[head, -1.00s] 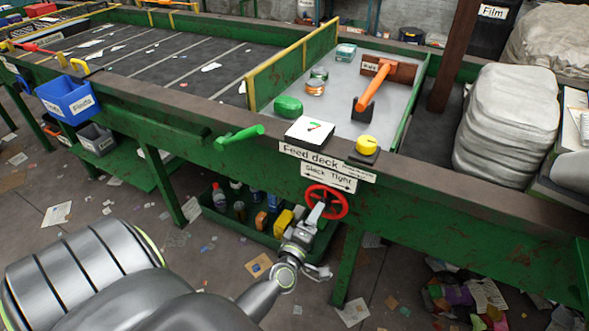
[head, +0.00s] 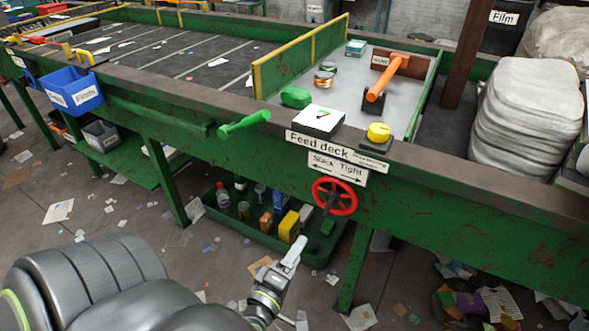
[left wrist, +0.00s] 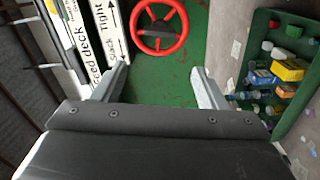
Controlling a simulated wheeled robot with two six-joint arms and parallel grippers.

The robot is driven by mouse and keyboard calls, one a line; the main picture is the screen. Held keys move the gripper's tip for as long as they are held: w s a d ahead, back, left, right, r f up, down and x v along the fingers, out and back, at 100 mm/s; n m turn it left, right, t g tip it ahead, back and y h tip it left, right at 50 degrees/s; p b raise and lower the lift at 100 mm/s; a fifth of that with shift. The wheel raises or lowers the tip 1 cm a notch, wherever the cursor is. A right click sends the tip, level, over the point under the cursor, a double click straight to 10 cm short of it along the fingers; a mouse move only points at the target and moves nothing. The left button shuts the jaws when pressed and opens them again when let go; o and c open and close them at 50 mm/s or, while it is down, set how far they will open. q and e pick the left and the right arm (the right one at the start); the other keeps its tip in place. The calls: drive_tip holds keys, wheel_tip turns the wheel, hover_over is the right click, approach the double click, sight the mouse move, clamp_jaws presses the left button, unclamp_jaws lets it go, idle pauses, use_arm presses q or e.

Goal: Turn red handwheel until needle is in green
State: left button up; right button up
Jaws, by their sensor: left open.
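The red handwheel (head: 335,197) is mounted on the green front of the feed deck, under the sign (head: 338,167) reading "Slack" and "Tight". It also shows in the left wrist view (left wrist: 159,28), ahead of the fingertips. The white gauge (head: 317,118) sits on the deck edge above. Its face has green and red marks, too small to tell where the needle points. My left gripper (head: 299,281) is below and left of the wheel, apart from it. In the left wrist view its jaws (left wrist: 160,78) are spread and empty. My right gripper is not in view.
A green handle (head: 244,124) sticks out left of the gauge. A yellow knob (head: 379,132) stands to its right. A green tray (head: 215,208) of bottles and boxes lies under the deck, behind my gripper. A green leg (head: 355,270) stands below the wheel.

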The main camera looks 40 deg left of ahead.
sight(327, 207)
use_arm(q)
drive_tip(key=shift+a+f, duration=0.15)
drive_tip(key=shift+f, duration=0.1)
drive_tip(key=c, duration=0.4)
drive_tip(key=f+m, duration=0.1)
drive_tip(key=m, duration=0.1)
drive_tip(key=a+f+m+y+b, duration=0.1)
drive_tip(key=m, duration=0.2)
drive_tip(key=a+f+m+t, duration=0.1)
drive_tip(key=m, duration=0.1)
drive_tip(key=shift+w+y, duration=0.3)
drive_tip(key=shift+w, duration=0.1)
drive_tip(key=c, duration=0.3)
drive_tip(key=w+r+m+t, duration=0.1)
drive_tip(key=w+m, duration=0.3)
drive_tip(key=w, duration=0.1)
drive_tip(key=w+r+m+t+h, duration=0.1)
drive_tip(key=w+r+m, duration=0.1)
drive_tip(key=w+m, duration=0.2)
drive_tip(key=w+a+r+m+t+h+p, duration=0.1)
drive_tip(key=w+m, duration=0.3)
drive_tip(key=w, duration=0.2)
drive_tip(key=shift+w+r+t, duration=0.2)
drive_tip(key=shift+r+t, duration=0.15)
drive_tip(key=shift+t, duration=0.05)
drive_tip(key=shift+w+a+r, duration=0.1)
drive_tip(key=shift+w+r, duration=0.05)
drive_tip(key=shift+w, duration=0.35)
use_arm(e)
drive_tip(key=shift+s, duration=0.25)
